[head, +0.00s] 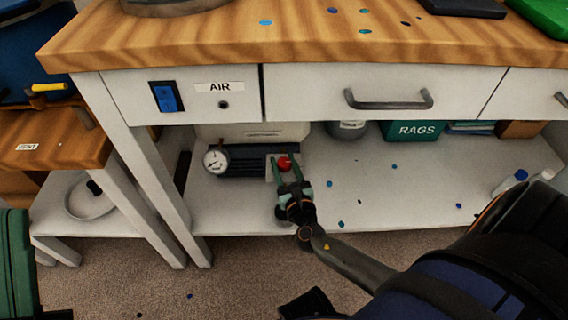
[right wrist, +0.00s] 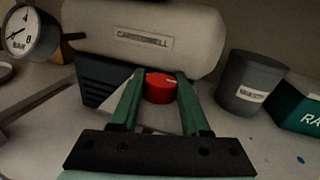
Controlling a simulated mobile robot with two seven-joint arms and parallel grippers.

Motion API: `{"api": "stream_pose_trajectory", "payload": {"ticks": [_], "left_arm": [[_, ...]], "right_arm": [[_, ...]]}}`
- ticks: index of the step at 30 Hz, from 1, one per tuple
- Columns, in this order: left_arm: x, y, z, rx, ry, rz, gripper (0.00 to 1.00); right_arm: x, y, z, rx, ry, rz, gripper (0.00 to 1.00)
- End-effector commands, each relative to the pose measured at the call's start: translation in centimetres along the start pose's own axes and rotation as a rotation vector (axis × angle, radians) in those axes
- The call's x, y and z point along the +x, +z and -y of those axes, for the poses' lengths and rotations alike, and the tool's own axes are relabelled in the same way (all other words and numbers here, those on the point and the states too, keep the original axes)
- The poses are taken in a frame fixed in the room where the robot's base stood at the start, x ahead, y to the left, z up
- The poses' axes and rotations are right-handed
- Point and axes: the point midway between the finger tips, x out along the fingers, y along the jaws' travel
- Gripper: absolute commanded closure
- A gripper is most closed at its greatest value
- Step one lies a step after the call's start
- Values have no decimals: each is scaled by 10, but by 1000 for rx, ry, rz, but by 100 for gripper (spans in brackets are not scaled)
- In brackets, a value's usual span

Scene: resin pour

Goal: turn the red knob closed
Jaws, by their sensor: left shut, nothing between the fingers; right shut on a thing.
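The red knob (head: 285,163) sits at the front of the compressor on the shelf under the bench. My right gripper (head: 284,168) reaches in from the front with one green finger on each side of the knob. In the right wrist view the knob (right wrist: 160,88) lies between the two fingertips (right wrist: 159,90), which close on its sides. A pale mark shows on its top face, partly clear.
The compressor has a cream tank (right wrist: 150,35) and a pressure gauge (head: 215,159) at its left. A grey can (right wrist: 245,82) and a green RAGS box (head: 412,131) stand to the right. The bench drawer (head: 385,90) overhangs the shelf. The shelf's front right is mostly clear.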

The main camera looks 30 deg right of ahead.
Motion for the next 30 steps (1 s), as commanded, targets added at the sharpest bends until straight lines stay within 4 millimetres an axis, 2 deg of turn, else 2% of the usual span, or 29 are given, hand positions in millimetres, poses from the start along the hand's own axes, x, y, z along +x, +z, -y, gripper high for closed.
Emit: {"api": "stream_pose_trajectory", "payload": {"ticks": [15, 30], "left_arm": [[-18, 21, -13, 16, 14, 16, 100], [-18, 22, -14, 15, 7, 19, 100]], "right_arm": [[1, -1, 2, -17, 400, 29, 100], [4, 2, 3, -17, 858, 63, 100]]}}
